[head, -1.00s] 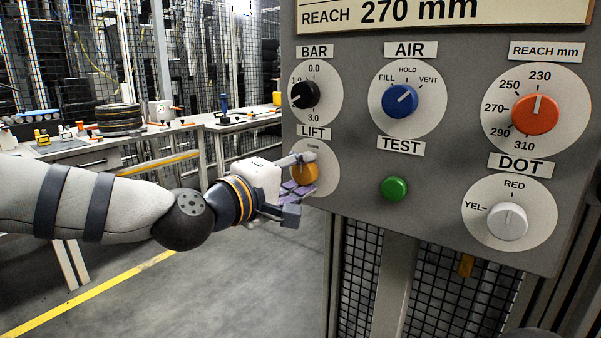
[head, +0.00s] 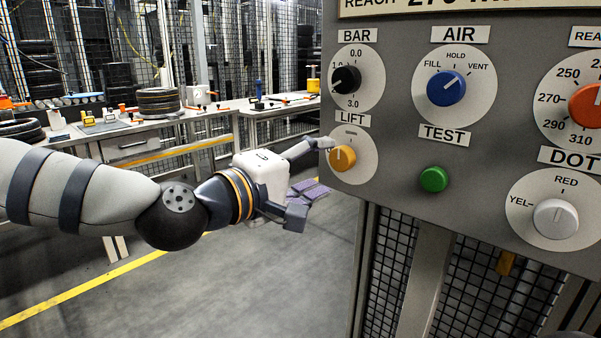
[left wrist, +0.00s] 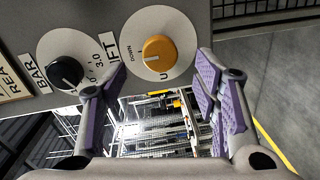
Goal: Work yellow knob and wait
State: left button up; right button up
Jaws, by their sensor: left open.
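The yellow knob (head: 343,158) sits on the white LIFT dial at the lower left of the grey panel. My left gripper (head: 312,174) is open, just left of the knob. Its upper finger overlaps the dial's left edge in the picture; the lower finger, with purple pads, hangs below and clear of the panel. In the left wrist view, the yellow knob (left wrist: 159,54) shows whole beyond the spread fingers of the left gripper (left wrist: 160,85), with nothing between them. DOWN is printed beside it there. My right gripper is not in view.
The panel also carries the black BAR knob (head: 346,79), blue AIR knob (head: 446,88), green TEST button (head: 433,179), orange REACH knob (head: 586,105) and white DOT knob (head: 555,218). A workbench (head: 150,146) with tyres stands behind at left. Open floor lies below my left arm.

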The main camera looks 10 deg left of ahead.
pick_arm(q)
jog(key=v, duration=0.6)
jog(key=shift+s, duration=0.1)
